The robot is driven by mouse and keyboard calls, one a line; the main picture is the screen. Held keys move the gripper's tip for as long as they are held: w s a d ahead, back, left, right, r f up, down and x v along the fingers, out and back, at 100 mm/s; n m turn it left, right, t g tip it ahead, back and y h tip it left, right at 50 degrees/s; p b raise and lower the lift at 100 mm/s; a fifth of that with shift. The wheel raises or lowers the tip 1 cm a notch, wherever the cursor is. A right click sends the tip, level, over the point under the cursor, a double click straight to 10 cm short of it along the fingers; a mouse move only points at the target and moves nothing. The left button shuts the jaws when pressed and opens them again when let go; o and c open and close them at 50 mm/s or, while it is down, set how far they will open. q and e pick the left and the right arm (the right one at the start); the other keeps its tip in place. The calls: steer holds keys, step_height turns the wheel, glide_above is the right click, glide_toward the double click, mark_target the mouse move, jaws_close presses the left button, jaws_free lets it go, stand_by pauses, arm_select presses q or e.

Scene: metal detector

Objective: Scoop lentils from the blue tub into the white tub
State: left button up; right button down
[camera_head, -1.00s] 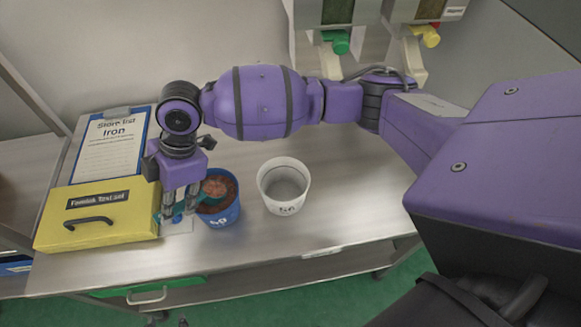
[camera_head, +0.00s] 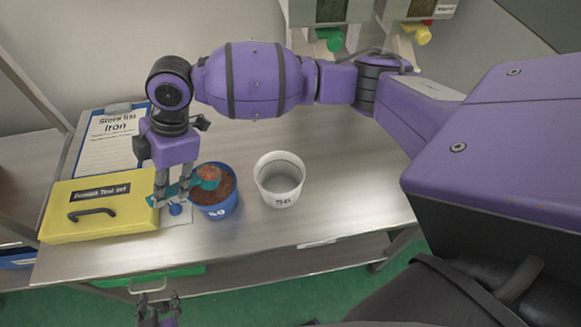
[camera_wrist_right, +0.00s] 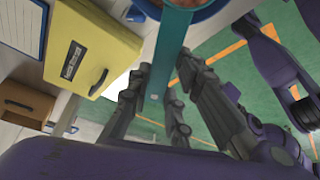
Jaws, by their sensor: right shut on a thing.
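The blue tub (camera_head: 214,212) holds reddish-brown lentils (camera_head: 222,190) and stands upright on the metal table. The white tub (camera_head: 279,198) stands apart to its right and looks empty inside. My right gripper (camera_head: 172,198) is shut on the handle of a teal scoop (camera_head: 188,187), left of the blue tub. The scoop's bowl, with reddish lentils in it, is over the blue tub's opening. In the right wrist view, the teal handle (camera_wrist_right: 172,45) runs up to the blue tub's rim (camera_wrist_right: 215,10). My left gripper (camera_head: 158,308) is open and empty, low in front of the table.
A yellow box (camera_head: 100,208) with a black handle stands left of the blue tub. A clipboard (camera_head: 105,142) lies behind it. Dispensers with a green spout (camera_head: 331,40) and a yellow spout (camera_head: 416,36) hang at the back. The table right of the white tub is clear.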

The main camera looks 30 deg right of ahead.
steer(key=shift+r, duration=0.55)
steer(key=shift+a+r+h, duration=0.1)
steer(key=shift+r+h, duration=0.45)
steer(key=shift+h, duration=0.25)
steer(key=shift+r+t+h, duration=0.35)
steer(key=shift+t+h, duration=0.05)
steer(key=shift+h, duration=0.7)
